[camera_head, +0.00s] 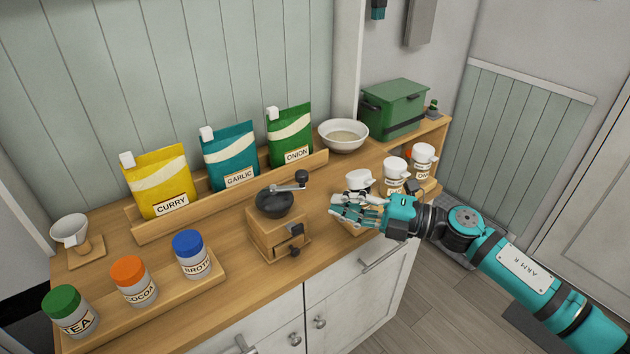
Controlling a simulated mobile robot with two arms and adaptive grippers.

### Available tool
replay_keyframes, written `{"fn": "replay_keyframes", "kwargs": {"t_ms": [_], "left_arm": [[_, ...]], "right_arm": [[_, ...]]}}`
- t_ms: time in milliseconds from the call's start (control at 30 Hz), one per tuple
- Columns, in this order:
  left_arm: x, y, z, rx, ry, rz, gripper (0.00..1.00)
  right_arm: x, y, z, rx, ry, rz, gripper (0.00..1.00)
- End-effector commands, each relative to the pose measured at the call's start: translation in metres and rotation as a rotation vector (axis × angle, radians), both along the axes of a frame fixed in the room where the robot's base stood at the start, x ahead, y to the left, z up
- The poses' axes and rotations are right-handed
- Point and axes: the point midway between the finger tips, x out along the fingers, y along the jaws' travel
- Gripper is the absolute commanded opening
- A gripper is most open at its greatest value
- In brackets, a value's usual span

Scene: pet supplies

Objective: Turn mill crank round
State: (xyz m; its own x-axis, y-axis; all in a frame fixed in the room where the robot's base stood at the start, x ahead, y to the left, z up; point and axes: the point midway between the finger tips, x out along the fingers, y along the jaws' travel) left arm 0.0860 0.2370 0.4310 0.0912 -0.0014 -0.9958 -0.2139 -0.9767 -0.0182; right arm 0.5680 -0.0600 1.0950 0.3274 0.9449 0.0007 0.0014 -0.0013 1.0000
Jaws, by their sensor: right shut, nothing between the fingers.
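The mill (270,232) is a wooden box with a dark bowl on top and a small drawer in front. It stands upright on the wooden counter. Its metal crank (289,187) points to the back right and ends in a dark round knob (302,176). My right gripper (338,211) is shut and empty. It is to the right of the mill, apart from the crank, in front of a white cup (359,180). What lies under the gripper is partly hidden. My left gripper is not in view.
Curry (160,184), garlic (230,157) and onion (290,137) pouches stand in a rack behind the mill. Tea (70,311), cocoa (134,281) and broth (192,255) jars stand at the left front. A white bowl (343,134) and labelled white containers (396,172) are at the right.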

Motion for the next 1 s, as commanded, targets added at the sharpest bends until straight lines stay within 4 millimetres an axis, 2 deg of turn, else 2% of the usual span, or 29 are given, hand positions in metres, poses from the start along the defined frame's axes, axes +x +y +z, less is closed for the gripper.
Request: {"fn": "replay_keyframes", "kwargs": {"t_ms": [100, 200, 300, 500, 900, 1000], "left_arm": [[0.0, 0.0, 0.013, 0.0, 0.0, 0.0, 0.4], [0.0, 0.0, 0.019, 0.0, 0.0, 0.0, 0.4], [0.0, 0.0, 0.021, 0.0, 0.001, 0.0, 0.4], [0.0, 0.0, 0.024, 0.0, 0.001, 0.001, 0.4], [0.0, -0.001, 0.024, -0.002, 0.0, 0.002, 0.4], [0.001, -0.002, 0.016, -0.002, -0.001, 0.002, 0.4]], "right_arm": [[0.009, 0.027, 0.005, 0.002, 0.0, 0.002, 0.0], [0.018, 0.043, 0.004, 0.002, 0.0, -0.002, 0.0], [0.032, 0.048, 0.002, 0.001, -0.001, -0.004, 0.0], [0.047, 0.054, 0.001, 0.0, -0.002, -0.003, 0.0], [0.05, 0.055, -0.001, -0.001, -0.002, -0.002, 0.0], [0.051, 0.048, -0.004, -0.002, -0.003, 0.006, 0.0]]}}
